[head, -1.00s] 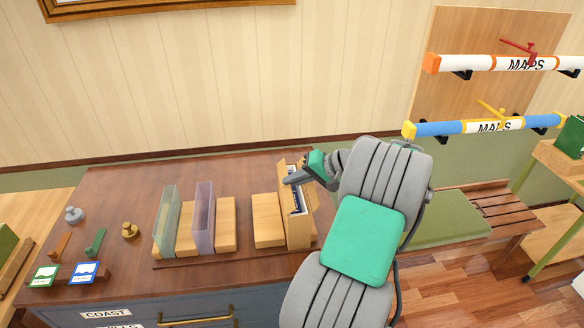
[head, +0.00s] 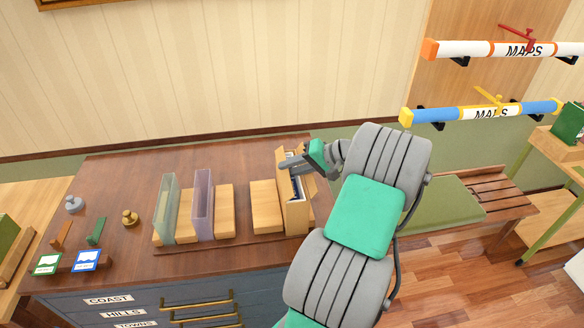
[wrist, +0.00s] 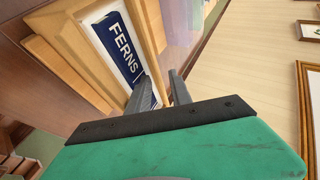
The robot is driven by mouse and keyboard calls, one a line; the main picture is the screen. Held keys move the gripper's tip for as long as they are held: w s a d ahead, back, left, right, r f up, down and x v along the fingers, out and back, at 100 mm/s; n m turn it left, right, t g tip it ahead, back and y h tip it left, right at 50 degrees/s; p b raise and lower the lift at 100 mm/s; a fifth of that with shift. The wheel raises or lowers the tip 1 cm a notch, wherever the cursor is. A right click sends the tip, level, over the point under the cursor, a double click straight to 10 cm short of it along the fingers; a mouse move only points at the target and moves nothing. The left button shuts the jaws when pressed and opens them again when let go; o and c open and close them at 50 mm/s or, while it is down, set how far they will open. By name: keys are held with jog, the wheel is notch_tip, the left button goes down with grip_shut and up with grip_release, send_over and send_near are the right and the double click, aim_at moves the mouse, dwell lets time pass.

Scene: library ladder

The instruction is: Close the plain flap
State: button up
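A plain wooden case (head: 295,215) stands upright on the dark desk and holds a white and blue item marked FERNS (wrist: 122,48). My gripper (head: 284,166) is over the top of the case, reaching in from the right. In the wrist view its two grey fingers (wrist: 160,88) are slightly apart, with nothing visibly held between them. One fingertip overlaps the FERNS item in that view; I cannot tell whether it touches. The flap's hinge is hidden.
A green clear case (head: 167,210) and a purple clear case (head: 203,205) stand left of the plain case, with wooden blocks (head: 266,207) between. Small stamps and picture cards are at the desk's left. Map rails (head: 490,112) are at the right.

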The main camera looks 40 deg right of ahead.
jog(key=p+v, duration=0.1)
jog(key=v, duration=0.6)
jog(key=shift+r, duration=0.35)
jog(key=shift+s+d+f, duration=0.1)
jog(key=shift+s+d, duration=0.05)
jog(key=shift+s, duration=0.15)
